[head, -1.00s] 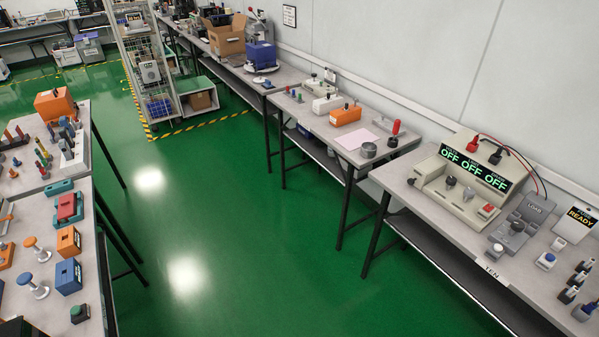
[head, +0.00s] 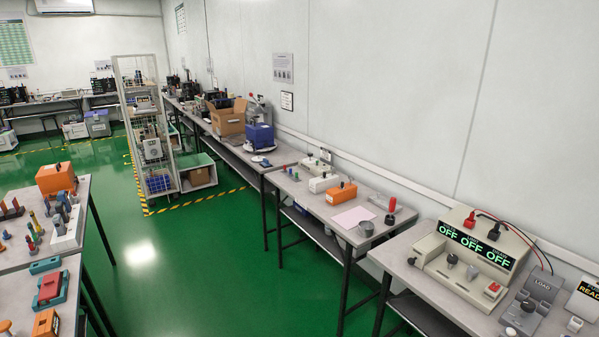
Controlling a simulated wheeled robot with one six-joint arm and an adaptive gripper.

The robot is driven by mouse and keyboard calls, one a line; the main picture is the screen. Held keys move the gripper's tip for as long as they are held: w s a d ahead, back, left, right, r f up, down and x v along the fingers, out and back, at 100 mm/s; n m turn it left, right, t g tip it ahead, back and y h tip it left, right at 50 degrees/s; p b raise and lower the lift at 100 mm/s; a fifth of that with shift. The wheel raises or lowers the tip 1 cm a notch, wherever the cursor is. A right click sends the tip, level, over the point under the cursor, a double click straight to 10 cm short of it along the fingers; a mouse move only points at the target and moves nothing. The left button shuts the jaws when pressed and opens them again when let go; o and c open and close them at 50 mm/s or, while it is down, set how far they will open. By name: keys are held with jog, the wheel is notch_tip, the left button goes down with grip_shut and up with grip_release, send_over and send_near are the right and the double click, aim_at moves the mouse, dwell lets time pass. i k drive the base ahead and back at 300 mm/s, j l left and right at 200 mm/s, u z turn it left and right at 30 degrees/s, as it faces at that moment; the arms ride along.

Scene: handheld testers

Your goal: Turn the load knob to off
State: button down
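A grey box labelled LOAD (head: 543,286) lies on the bench at the lower right of the head view. A dark round knob (head: 527,306) sits on its lower part. The knob's pointer direction is too small to tell. Beside it, to the left, stands a beige instrument (head: 445,287) with a dark display (head: 475,246) that reads OFF in three places. It carries a few knobs and a red button (head: 493,289). My gripper is not in view.
A second bench with an orange box (head: 341,194) adjoins. Left tables hold tools. The green floor (head: 190,285) between is clear.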

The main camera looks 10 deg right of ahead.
aim_at(527, 306)
jog(key=z, duration=1.25)
